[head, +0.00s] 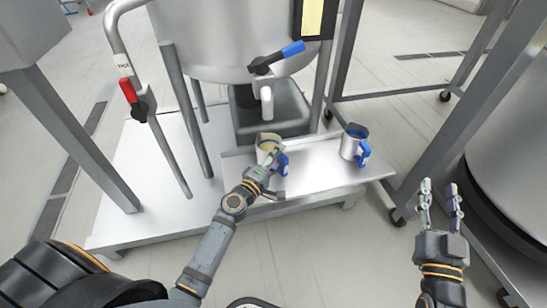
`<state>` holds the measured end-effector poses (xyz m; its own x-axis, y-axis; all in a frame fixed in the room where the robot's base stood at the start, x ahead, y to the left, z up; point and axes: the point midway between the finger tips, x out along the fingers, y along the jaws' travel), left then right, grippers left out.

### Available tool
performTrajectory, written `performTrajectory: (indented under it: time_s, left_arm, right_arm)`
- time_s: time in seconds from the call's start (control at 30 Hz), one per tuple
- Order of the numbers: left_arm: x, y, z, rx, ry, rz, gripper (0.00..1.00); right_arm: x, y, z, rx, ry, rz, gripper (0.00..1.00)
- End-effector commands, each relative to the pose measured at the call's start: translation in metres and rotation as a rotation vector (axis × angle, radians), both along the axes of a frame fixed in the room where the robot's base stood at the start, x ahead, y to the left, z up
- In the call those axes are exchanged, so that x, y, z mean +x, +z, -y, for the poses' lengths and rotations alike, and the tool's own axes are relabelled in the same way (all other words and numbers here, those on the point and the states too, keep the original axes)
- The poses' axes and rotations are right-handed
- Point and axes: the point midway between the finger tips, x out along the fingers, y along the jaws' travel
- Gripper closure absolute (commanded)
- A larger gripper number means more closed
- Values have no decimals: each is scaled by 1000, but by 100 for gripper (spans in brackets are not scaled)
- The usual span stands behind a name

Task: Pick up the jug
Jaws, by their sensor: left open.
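A metal jug (266,141) with a blue handle and something tan inside stands on the shelf below the tank. My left gripper (273,163) is at this jug's near side, by the handle, and partly covers it. It is open; whether the fingers are around the handle or only beside it, I cannot tell. A second metal jug (349,142) with a blue handle stands further right on the shelf. My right gripper (440,192) is open and empty, off to the right above the floor, well apart from both jugs.
A pipe with a red valve handle (129,90) and steel legs stand at left. The metal shelf (315,170) is clear between the jugs.

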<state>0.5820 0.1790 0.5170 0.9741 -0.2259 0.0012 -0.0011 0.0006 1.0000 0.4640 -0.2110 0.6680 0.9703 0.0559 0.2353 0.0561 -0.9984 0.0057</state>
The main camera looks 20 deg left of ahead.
Motion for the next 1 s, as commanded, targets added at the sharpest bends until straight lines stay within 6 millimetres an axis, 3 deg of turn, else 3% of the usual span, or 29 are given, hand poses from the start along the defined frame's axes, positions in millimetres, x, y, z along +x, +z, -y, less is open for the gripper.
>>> performTrajectory:
  time_s: [0.27, 0.6, 1.0]
  left_arm:
    - [4, -1, 1, 0, 0, -1, 57]
    - [4, -1, 1, 0, 0, -2, 100]
    - [4, 1, 1, 1, 0, 1, 100]
  right_arm:
    - [0, -5, 0, 0, 0, -20, 62]
    - [0, -5, 0, 0, 0, -19, 62]
    - [0, -4, 0, 0, -1, -18, 62]
